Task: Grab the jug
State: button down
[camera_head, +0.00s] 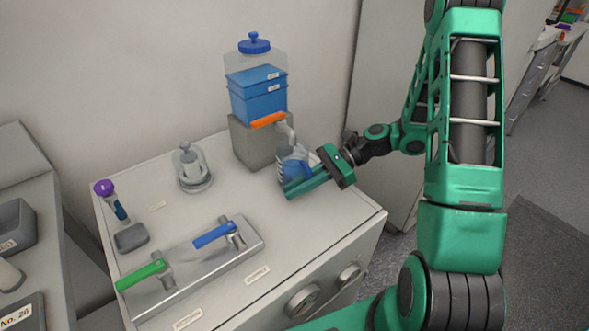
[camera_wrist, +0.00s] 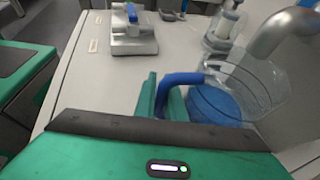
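The jug (camera_head: 292,165) is clear, with blue liquid low inside and a blue handle. It stands on the cabinet top below the grey spout of the dispenser (camera_head: 257,95). In the wrist view the jug (camera_wrist: 232,95) is at the right, with its handle towards my gripper. My gripper (camera_head: 300,187) reaches in from the right, low beside the jug. In the wrist view the green fingers of my gripper (camera_wrist: 162,98) lie close on both sides of the handle and appear shut on it. The fingers partly hide the lower handle.
The dispenser's orange lever (camera_head: 268,119) and grey spout (camera_wrist: 285,30) are close above the jug. A glass vessel (camera_head: 192,168) stands to the left. A metal plate (camera_head: 200,268) with blue and green valve levers lies in front. The cabinet top between them is clear.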

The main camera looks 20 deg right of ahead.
jog(key=shift+r, duration=0.25)
jog(key=shift+r, duration=0.1)
jog(key=d, duration=3.2)
jog(key=shift+w, duration=0.25)
